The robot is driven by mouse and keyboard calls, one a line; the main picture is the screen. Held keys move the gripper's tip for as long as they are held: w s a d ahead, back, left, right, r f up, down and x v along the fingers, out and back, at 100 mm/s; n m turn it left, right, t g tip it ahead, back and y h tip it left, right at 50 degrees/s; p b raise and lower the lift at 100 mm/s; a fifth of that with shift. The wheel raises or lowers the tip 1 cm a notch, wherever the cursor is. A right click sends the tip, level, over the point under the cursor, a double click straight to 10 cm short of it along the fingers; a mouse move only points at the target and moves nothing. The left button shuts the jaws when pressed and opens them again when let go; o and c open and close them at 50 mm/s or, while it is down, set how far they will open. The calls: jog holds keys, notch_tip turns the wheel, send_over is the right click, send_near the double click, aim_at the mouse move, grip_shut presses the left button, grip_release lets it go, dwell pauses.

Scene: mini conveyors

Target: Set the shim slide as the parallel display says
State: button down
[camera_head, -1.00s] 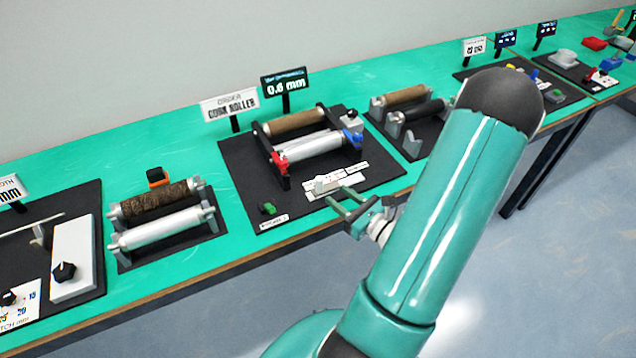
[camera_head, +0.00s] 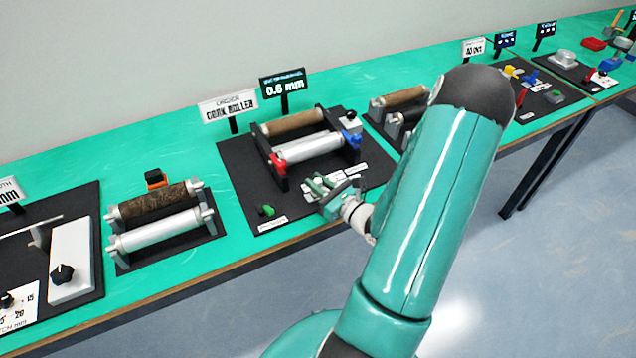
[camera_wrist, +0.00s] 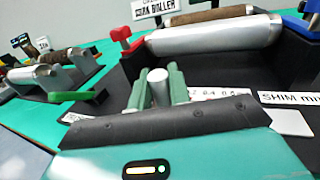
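The parallel display (camera_head: 283,85) is a dark sign reading 0.6 mm behind the middle station. In front of the silver roller is a white strip, the shim scale (camera_wrist: 222,92), with numbers mostly too small to read. The shim slide's silver round post (camera_wrist: 158,88) stands at this strip. My gripper (camera_wrist: 158,92) has its two green fingers close on both sides of the post, with no clear gap. In the head view, my gripper (camera_head: 322,186) is at the left part of the strip and hides the post.
Above the slide lie a silver roller (camera_head: 308,146) and a cork roller (camera_head: 294,121), between red (camera_head: 278,164) and blue (camera_head: 352,139) end parts. Other roller stations stand on both sides.

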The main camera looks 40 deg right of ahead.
jog(key=d, duration=0.2)
jog(key=s+d, duration=0.1)
jog(key=d, duration=0.2)
jog(key=s+d, duration=0.1)
jog(key=d, duration=0.1)
jog(key=shift+s+d, duration=0.15)
jog(key=shift+d, duration=0.2)
jog(key=c, duration=1.3)
grip_release()
jog(key=shift+s+d, duration=0.1)
jog(key=shift+d, duration=0.05)
jog(key=shift+c, duration=0.2)
jog(key=s, duration=1.3)
jog(key=shift+s, duration=0.3)
